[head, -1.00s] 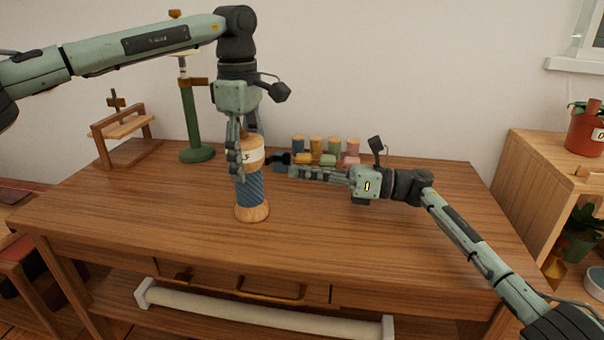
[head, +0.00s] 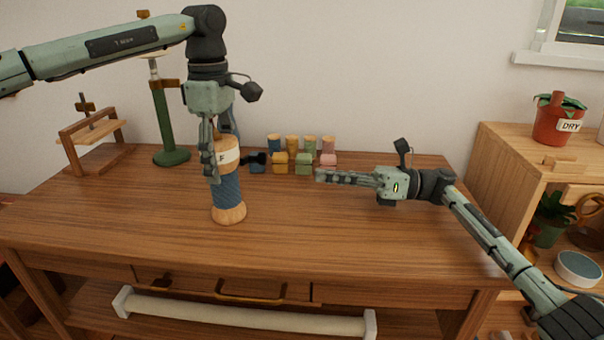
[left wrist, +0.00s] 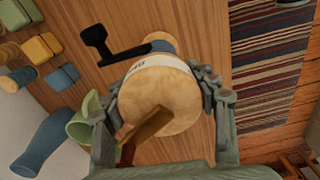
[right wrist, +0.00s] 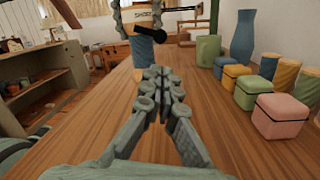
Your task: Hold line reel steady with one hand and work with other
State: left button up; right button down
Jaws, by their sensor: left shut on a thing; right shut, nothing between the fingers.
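The line reel (head: 229,190) stands upright on the wooden desk, with a wooden base and top, blue line wound around its middle and a white label. A dark crank handle (head: 255,158) sticks out to its right; it also shows in the left wrist view (left wrist: 98,42). My left gripper (head: 214,172) comes from above and is shut on the reel's upper part; in the left wrist view its fingers press both sides of the round wooden top (left wrist: 160,95). My right gripper (head: 320,176) is shut and empty above the desk, to the right of the reel and apart from the handle.
Several small coloured boxes (head: 303,163) and spools (head: 292,144) stand behind, between the grippers. A green stand (head: 165,115) and a wooden frame (head: 92,135) are at the back left. The desk's front (head: 330,245) is clear. A shelf (head: 520,150) with plants stands right.

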jog(key=shift+d, duration=0.95)
pick_arm(q)
jog(key=o, duration=1.5)
jog(key=shift+c, duration=0.2)
jog(key=shift+r, duration=0.1)
